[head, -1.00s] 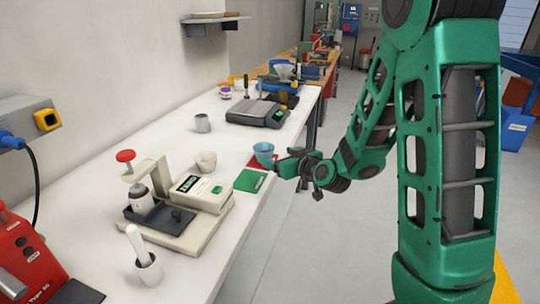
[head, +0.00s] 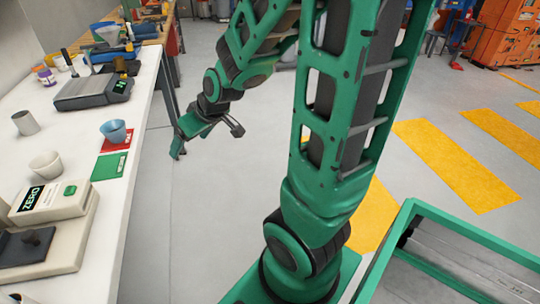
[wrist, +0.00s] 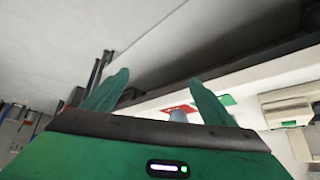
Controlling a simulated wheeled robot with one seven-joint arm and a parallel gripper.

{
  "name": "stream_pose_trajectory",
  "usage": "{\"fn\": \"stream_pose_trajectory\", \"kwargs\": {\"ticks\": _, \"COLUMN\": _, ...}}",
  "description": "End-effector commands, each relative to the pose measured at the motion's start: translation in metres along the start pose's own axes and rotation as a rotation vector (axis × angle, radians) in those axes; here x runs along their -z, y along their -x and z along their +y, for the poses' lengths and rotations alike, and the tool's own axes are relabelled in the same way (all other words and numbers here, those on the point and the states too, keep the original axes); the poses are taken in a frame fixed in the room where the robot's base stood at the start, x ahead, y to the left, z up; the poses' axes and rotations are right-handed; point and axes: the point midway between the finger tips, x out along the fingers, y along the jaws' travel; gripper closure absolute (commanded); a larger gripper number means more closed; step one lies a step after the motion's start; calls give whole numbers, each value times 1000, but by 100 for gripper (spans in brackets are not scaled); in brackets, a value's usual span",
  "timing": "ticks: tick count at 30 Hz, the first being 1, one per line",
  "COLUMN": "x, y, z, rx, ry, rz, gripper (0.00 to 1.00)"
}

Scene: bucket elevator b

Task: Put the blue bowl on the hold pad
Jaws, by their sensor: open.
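The blue bowl (head: 115,131) stands upright on a red pad (head: 112,144) near the right edge of the white bench. A green pad (head: 109,166) lies just in front of the red one. Both pads' lettering is too small to read, so I cannot tell which is the hold pad. My gripper (head: 179,148) is open and empty, off the bench's right edge over the floor, apart from the bowl. In the wrist view its two green fingers are spread, with the bowl (wrist: 178,115) and part of the red pad (wrist: 182,107) partly visible beyond the gripper body.
A white cup (head: 46,164) and a grey metal cup (head: 25,123) stand left of the pads. A dark scale (head: 93,91) is behind, and a beige ZERO device (head: 48,200) in front. A green-framed cart (head: 440,235) is at lower right.

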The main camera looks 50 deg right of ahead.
Motion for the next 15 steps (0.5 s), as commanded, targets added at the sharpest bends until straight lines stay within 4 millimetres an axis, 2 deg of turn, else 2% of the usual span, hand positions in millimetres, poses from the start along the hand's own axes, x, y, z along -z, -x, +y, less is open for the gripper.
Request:
{"fn": "stream_pose_trajectory", "kwargs": {"ticks": 3, "x": -42, "y": 39, "z": 24, "rx": -63, "ry": -109, "rz": -149, "gripper": 21}}
{"fn": "stream_pose_trajectory", "kwargs": {"ticks": 7, "x": -92, "y": 86, "z": 41, "rx": -130, "ry": -261, "rz": -314, "gripper": 21}}
{"fn": "stream_pose_trajectory", "kwargs": {"ticks": 12, "x": -147, "y": 144, "z": 45, "rx": -194, "ry": -462, "rz": -486, "gripper": 21}}
{"fn": "stream_pose_trajectory", "kwargs": {"ticks": 15, "x": -167, "y": 166, "z": 42, "rx": -215, "ry": -545, "rz": -550, "gripper": 21}}
